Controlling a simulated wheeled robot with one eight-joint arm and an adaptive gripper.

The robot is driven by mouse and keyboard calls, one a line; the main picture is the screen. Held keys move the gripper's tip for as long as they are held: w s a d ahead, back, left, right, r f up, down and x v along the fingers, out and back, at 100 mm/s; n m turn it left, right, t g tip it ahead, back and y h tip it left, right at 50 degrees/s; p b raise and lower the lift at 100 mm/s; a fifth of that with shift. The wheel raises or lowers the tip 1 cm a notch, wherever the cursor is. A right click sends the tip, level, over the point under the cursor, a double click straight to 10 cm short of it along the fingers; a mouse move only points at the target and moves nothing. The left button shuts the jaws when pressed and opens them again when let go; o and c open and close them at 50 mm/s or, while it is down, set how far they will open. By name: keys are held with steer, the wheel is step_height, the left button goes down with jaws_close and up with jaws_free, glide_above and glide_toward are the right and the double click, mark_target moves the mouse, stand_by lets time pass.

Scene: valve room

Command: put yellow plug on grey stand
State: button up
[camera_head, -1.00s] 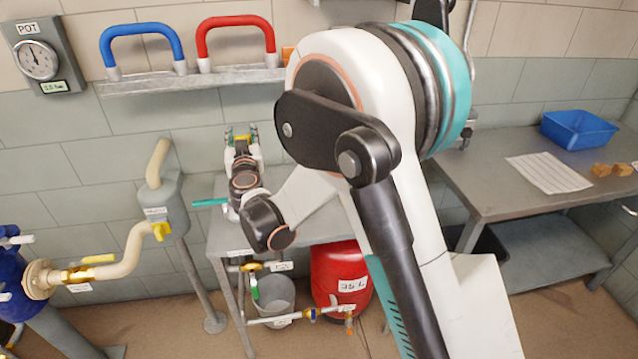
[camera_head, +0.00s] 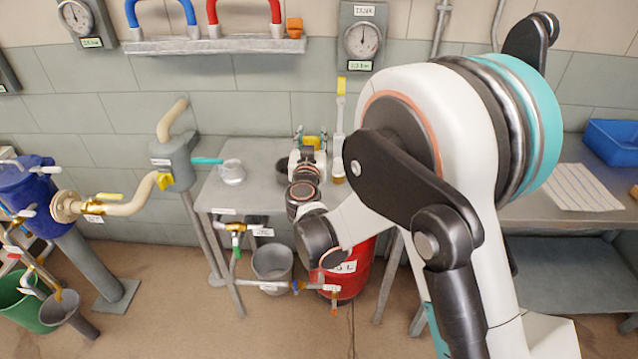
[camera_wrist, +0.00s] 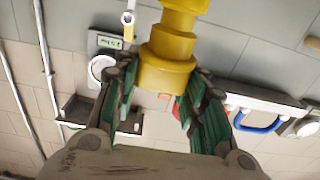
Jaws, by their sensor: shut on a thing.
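The yellow plug (camera_wrist: 168,72) fills the top middle of the wrist view, a stepped cylinder between my green-padded fingers. My gripper (camera_wrist: 155,105) is shut on it. In the head view my gripper (camera_head: 311,138) is above the back of the grey metal table, with a bit of the yellow plug (camera_head: 312,142) between its fingers. The plug is apart from the table top (camera_head: 255,185). I cannot tell for sure which thing is the grey stand; my arm hides part of the table.
A clear round vessel (camera_head: 232,172) and a grey post (camera_head: 176,160) with a beige pipe stand left of my gripper. A white upright tool with a yellow end (camera_head: 341,88) is close on its right. A red tank (camera_head: 350,275) and grey bucket (camera_head: 272,265) are below.

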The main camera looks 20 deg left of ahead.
step_height(320, 180, down, 16)
steer(key=b, duration=0.5)
steer(key=shift+r, duration=0.25)
steer(key=o, duration=1.1)
steer(key=shift+c, duration=0.2)
